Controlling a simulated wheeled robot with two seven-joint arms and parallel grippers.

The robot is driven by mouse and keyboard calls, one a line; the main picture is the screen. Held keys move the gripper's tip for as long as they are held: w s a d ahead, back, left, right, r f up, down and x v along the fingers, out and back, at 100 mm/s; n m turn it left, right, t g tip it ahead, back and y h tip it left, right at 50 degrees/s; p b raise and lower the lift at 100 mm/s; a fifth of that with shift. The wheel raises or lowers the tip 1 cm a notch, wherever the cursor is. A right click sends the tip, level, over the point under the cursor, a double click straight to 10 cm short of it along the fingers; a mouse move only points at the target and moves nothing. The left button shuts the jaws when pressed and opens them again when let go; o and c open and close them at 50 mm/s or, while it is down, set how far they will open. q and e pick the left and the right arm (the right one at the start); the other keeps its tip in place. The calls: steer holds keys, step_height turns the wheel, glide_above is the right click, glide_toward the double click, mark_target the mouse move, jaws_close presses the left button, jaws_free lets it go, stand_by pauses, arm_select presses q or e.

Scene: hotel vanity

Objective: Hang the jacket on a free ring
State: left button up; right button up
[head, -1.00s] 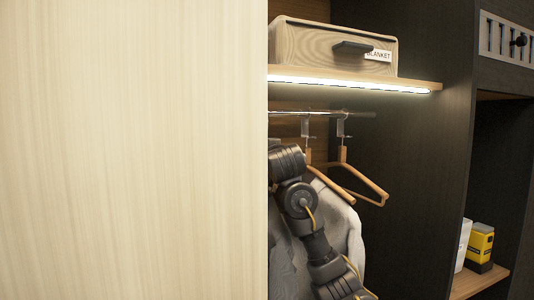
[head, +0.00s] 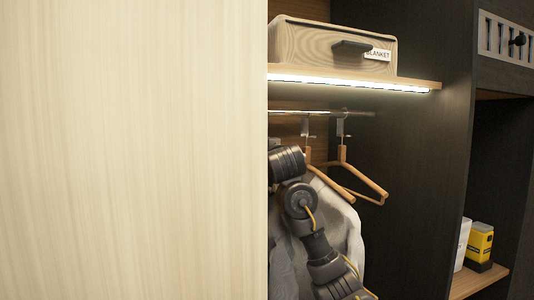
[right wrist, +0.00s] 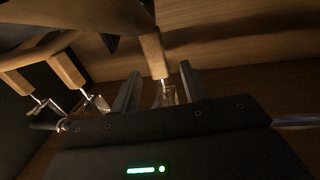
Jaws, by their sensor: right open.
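A light grey jacket (head: 345,232) hangs in the wardrobe, partly behind my right arm. A wooden hanger (head: 372,182) and the neck of another hanger (head: 307,156) hang from clear ring fittings (head: 340,128) on the rail. In the head view my right gripper is hidden behind the pale panel. In the right wrist view my right gripper (right wrist: 160,88) is open, with a finger on each side of a hanger's neck pin and clear ring (right wrist: 166,96). That hanger's wooden neck (right wrist: 152,54) is just beyond the fingertips. Contact cannot be told. My left gripper is not in view.
A pale panel (head: 130,150) blocks the left half of the head view. The metal rail (head: 352,112) runs under a lit shelf (head: 420,83) bearing a blanket box (head: 325,48). More hangers (right wrist: 65,68) hang at left in the wrist view. A dark partition (head: 425,180) stands at right.

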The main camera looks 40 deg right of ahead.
steer(key=shift+f, duration=0.15)
steer(key=b+v, duration=0.6)
steer(key=v, duration=0.4)
steer(key=shift+a, duration=0.1)
steer(key=shift+s+a, duration=0.15)
steer(key=shift+s, duration=0.2)
steer(key=shift+w+a, duration=0.1)
